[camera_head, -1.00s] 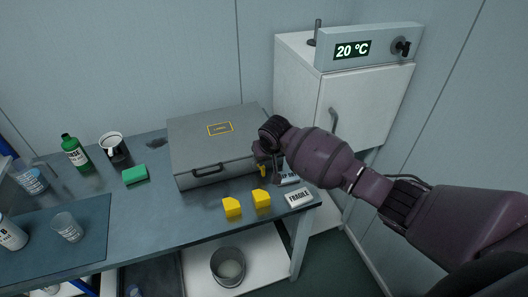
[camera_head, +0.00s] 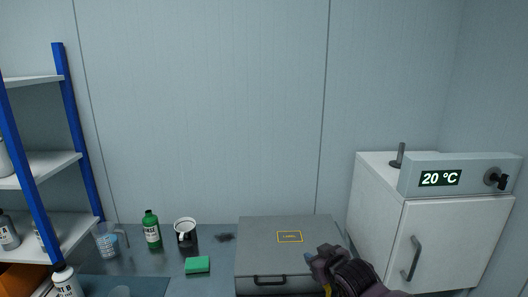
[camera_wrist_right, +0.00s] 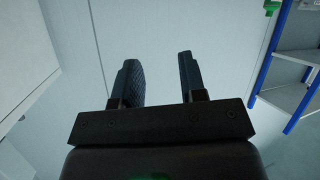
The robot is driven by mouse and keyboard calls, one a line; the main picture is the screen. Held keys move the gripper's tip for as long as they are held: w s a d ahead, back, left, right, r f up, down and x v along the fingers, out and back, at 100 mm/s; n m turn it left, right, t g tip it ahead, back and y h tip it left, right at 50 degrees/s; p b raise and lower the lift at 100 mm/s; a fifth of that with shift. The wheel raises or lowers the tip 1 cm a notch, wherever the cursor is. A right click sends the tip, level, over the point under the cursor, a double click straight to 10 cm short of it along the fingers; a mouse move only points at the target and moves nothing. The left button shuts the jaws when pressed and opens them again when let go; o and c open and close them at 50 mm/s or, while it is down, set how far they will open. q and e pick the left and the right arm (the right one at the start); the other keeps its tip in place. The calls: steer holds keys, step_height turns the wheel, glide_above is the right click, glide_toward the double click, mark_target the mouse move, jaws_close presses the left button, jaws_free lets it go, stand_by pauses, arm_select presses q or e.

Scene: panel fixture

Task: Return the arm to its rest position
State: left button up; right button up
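My right gripper (camera_head: 322,262) shows at the bottom of the head view, in front of the right end of the grey case (camera_head: 252,257), with part of the wrist behind it. The rest of the arm is below the frame. In the right wrist view the two dark fingers of this gripper (camera_wrist_right: 159,78) stand apart, with only pale wall between them. It is open and empty. A small yellow patch shows beside the gripper; I cannot tell what it belongs to. My left gripper is in neither current view.
The white cabinet (camera_head: 376,215) with a 20 °C display (camera_head: 440,178) stands right of the gripper. A green bottle (camera_head: 152,230), black-and-white cup (camera_head: 185,233), green sponge (camera_head: 197,265) and beaker (camera_head: 107,241) stand left of the case. Blue-framed shelves (camera_head: 45,165) are far left.

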steer(key=s+d+f+m+h, duration=0.1)
steer(key=s+d+f, duration=0.3)
steer(key=s, duration=0.7)
steer(key=s+d+f+m+h+b, duration=0.1)
steer(key=s+d+f+m+h, duration=0.1)
steer(key=s+d+f, duration=0.3)
steer(key=s+d+f+m+h, duration=0.1)
steer(key=s+d+f, duration=0.3)
steer(key=s+f, duration=0.6)
steer(key=s+m, duration=0.1)
steer(key=s, duration=0.7)
steer(key=shift+s+d+g+h+b, duration=0.2)
steer(key=shift+g+h+b, duration=0.1)
steer(key=shift+b, duration=0.1)
